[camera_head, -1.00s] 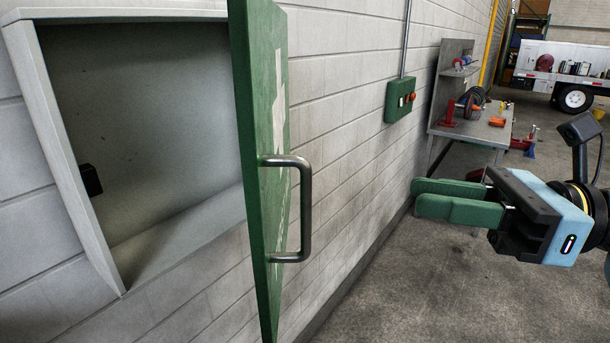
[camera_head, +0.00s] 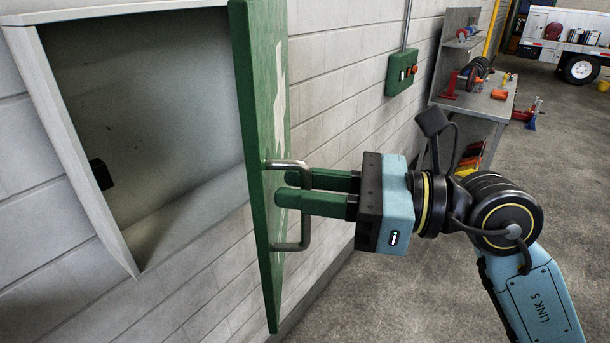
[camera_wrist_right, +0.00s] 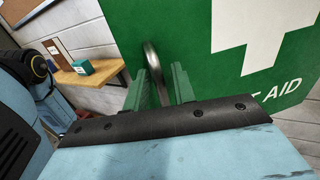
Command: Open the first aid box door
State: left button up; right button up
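The first aid box (camera_head: 85,135) is set in the wall at the left of the head view. Its green door (camera_head: 262,130) with a white cross stands swung out, and the pale interior shows. A metal handle (camera_head: 306,225) is on the door's face. My right gripper (camera_head: 283,189) is at the handle with its two green fingers apart, one on each side of the bar. In the right wrist view the handle (camera_wrist_right: 152,60) passes between the fingers, and I see no clear grip on it. My left gripper is out of view.
A black block (camera_head: 101,174) sits at the box's inner left side. A green switch box (camera_head: 401,72) is on the brick wall. A grey workbench (camera_head: 480,105) with tools stands farther back, and a truck (camera_head: 570,45) is beyond. The floor at right is bare.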

jog(key=shift+a, duration=0.15)
jog(key=shift+c, duration=0.5)
grip_shut()
